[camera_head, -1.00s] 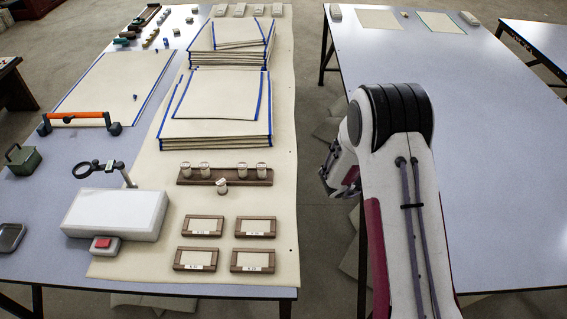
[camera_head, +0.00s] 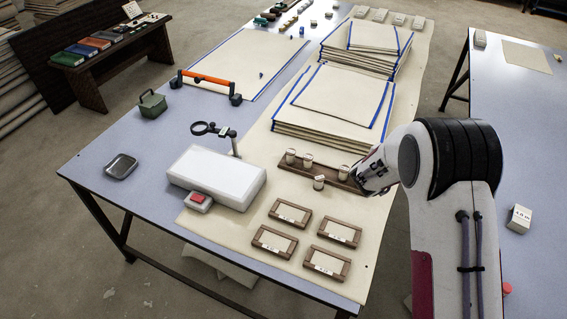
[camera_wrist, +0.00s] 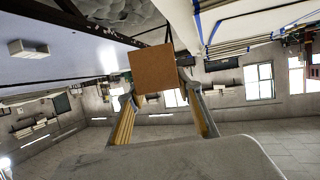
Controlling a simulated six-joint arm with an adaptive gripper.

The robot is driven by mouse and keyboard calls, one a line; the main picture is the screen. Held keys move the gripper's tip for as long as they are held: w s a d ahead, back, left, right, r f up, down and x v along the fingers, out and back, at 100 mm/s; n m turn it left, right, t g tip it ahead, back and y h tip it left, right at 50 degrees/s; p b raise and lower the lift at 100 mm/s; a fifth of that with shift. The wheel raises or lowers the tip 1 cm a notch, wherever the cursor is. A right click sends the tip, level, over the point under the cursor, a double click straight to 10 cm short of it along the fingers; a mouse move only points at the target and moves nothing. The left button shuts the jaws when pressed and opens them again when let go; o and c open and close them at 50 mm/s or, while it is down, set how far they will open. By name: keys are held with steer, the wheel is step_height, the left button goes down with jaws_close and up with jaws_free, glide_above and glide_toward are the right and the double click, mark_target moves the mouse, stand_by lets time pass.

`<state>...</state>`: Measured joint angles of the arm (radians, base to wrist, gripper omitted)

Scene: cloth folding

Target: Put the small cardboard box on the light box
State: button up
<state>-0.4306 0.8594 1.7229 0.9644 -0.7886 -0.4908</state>
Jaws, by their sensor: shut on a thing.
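The small cardboard box (camera_wrist: 155,72) shows in the wrist view as a plain brown square face between the fingertips. My gripper (camera_wrist: 157,88) is shut on it and holds it off any surface. In the head view my gripper (camera_head: 372,174) appears near the right end of the vial rack; my arm hides much of it, and I cannot make out the box there. The light box (camera_head: 216,180) is a white slab lying on the left table, left of my gripper. Its top is bare.
A magnifier on a stand (camera_head: 222,132) stands behind the light box, and a red-topped block (camera_head: 199,202) sits at its front. Wooden frames (camera_head: 333,263) and a rack of vials (camera_head: 325,171) lie to its right. Blue-edged cloth stacks (camera_head: 335,107) rise behind.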

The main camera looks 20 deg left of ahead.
steer(key=a+r+n+y, duration=0.2)
steer(key=a+n+y, duration=0.2)
steer(key=a, duration=1.1)
steer(key=n+g+y, duration=0.8)
steer(key=n+y, duration=0.4)
steer(key=n, duration=0.1)
glide_above(220, 180)
steer(key=shift+f+m, duration=0.3)
steer(key=shift+f, duration=3.1)
steer(key=shift+f, duration=0.15)
steer(key=shift+f, duration=1.75)
